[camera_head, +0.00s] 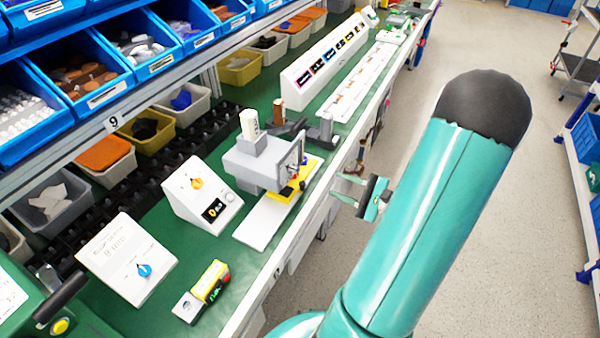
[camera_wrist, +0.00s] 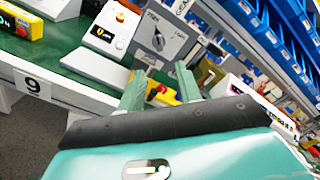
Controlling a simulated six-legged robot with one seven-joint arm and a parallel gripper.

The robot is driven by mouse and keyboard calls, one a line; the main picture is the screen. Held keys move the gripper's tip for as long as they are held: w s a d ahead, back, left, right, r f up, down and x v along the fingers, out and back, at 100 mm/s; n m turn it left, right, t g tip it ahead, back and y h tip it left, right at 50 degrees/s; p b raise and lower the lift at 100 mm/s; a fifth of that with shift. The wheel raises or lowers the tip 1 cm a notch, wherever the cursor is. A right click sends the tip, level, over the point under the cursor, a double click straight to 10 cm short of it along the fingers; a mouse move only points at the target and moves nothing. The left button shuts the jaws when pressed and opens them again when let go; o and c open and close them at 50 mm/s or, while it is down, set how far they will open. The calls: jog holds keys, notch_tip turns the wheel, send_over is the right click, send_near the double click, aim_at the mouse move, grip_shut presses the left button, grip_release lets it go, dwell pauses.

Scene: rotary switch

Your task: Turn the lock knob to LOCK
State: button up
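A grey press-like machine (camera_head: 258,163) stands on a white base on the green bench. In the head view this knob face is turned away and hidden. My gripper (camera_head: 341,188) is to the right of the machine, off the bench's front edge. In the wrist view my gripper (camera_wrist: 160,80) is open, its two green fingers apart with nothing between them. The knob lies beyond the fingertips, apart from them.
A yellow part (camera_head: 288,191) sits at the machine's front. A white box with an orange knob (camera_head: 197,183), a panel with a blue knob (camera_head: 144,270) and a yellow button box (camera_head: 212,281) stand nearer on the bench. Blue bins line the shelf above. The aisle floor (camera_head: 480,230) is clear.

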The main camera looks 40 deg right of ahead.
aim_at(298, 170)
jog(key=x, duration=1.1)
jog(key=shift+w+a, duration=0.25)
jog(key=shift+w, duration=0.1)
jog(key=c, duration=0.7)
